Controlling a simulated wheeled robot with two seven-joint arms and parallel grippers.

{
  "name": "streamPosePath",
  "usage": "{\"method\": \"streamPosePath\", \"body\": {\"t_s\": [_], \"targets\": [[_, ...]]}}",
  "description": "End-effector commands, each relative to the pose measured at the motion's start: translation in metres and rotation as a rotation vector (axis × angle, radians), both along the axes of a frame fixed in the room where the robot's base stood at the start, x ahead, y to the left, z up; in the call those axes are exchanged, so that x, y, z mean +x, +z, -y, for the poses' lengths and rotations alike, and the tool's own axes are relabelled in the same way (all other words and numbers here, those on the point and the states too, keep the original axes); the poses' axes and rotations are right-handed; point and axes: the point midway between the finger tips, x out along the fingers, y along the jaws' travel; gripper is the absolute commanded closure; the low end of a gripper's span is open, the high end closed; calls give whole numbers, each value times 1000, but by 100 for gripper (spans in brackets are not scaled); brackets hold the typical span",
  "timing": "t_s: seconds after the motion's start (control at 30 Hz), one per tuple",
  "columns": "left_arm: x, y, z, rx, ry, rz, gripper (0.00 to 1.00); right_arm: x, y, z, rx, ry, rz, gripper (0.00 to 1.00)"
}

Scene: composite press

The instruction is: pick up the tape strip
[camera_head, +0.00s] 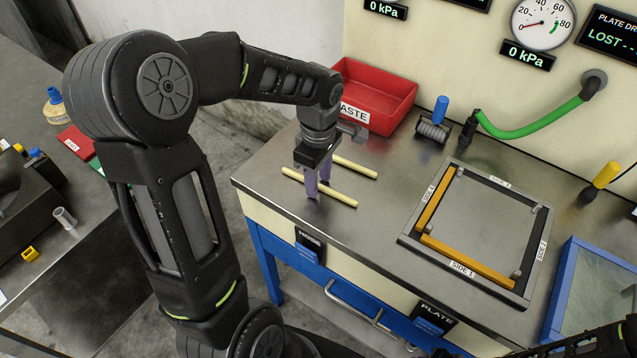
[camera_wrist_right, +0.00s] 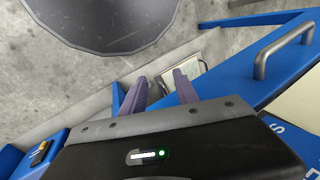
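Two pale yellow strips lie on the steel bench in the head view: a near strip (camera_head: 340,197) and a far strip (camera_head: 355,167), roughly parallel. My left gripper (camera_head: 318,190) points down at the near strip, its purple fingers low on either side of the strip's middle. The fingers hide part of it. I cannot tell whether they touch or grip it. My right gripper (camera_wrist_right: 160,82) is open and empty in the right wrist view, above the floor beside the blue bench front.
A red waste bin (camera_head: 375,95) stands behind the strips. A square frame (camera_head: 407,236) with two orange bars (camera_head: 466,262) lies to the right. A roller (camera_head: 433,130), a green hose (camera_head: 530,133) and a blue-edged tray (camera_head: 562,285) are also there. Bare bench lies between strips and frame.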

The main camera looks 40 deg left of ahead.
Motion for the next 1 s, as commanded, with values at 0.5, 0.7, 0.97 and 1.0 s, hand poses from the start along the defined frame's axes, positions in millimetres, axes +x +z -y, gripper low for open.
{"method": "streamPosePath", "body": {"t_s": [0.5, 0.7, 0.97, 1.0], "targets": [[0, -2, 0, 0, 0, 1, 60, 0, 0, 0, 0, 0, 0, 64], [0, -2, 0, 0, 0, 1, 67, 0, 0, 0, 0, 0, 0, 64], [0, -2, 0, 0, 0, 1, 89, 0, 0, 0, 0, 0, 0, 64], [0, -2, 0, 0, 0, 1, 92, 0, 0, 0, 0, 0, 0, 64]]}}
